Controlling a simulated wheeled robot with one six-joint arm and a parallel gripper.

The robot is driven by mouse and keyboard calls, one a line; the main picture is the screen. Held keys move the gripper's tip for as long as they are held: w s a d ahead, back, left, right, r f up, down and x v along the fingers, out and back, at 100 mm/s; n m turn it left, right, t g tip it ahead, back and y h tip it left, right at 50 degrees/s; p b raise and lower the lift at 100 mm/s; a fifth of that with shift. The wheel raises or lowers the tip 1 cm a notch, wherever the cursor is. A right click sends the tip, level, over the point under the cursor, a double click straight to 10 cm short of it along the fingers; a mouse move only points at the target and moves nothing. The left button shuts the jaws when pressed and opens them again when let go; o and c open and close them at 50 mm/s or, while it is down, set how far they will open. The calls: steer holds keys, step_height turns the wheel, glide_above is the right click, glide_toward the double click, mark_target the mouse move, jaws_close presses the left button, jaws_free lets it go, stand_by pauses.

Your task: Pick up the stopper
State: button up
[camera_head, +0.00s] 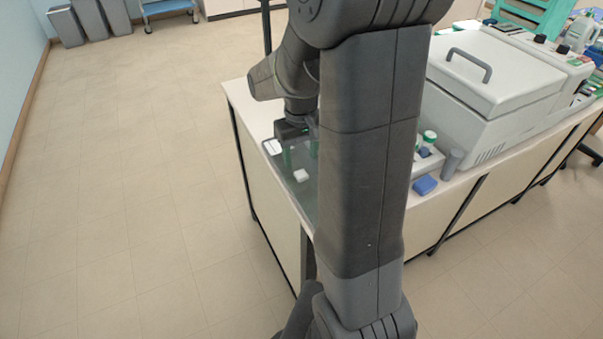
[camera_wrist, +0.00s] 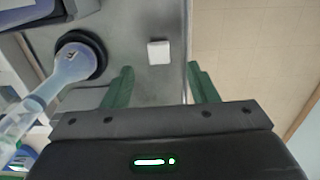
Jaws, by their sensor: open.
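My gripper (camera_wrist: 161,80) is open and empty, its two green fingers apart. In the head view my gripper (camera_head: 300,153) hangs low over the grey tray-like surface at the bench's left end. A small white block (camera_wrist: 159,52), which may be the stopper, lies on the grey surface (camera_wrist: 135,85). In the wrist view it is just beyond the fingertips, between their lines, and apart from both. It appears to be the small white piece (camera_head: 301,175) in the head view. My arm hides part of the surface there.
In the wrist view a bluish translucent vessel (camera_wrist: 72,68) with a dark round base stands left of the fingers.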

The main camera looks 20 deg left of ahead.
mark_target(301, 174)
steer(key=shift+s+f, duration=0.15)
steer(key=shift+f, duration=0.35)
steer(key=f, duration=0.4)
steer(key=shift+w+f+p, duration=0.25)
steer(key=shift+f+p, duration=0.05)
steer(key=shift+f, duration=0.1)
steer(key=shift+c, duration=0.2)
steer(key=c, duration=1)
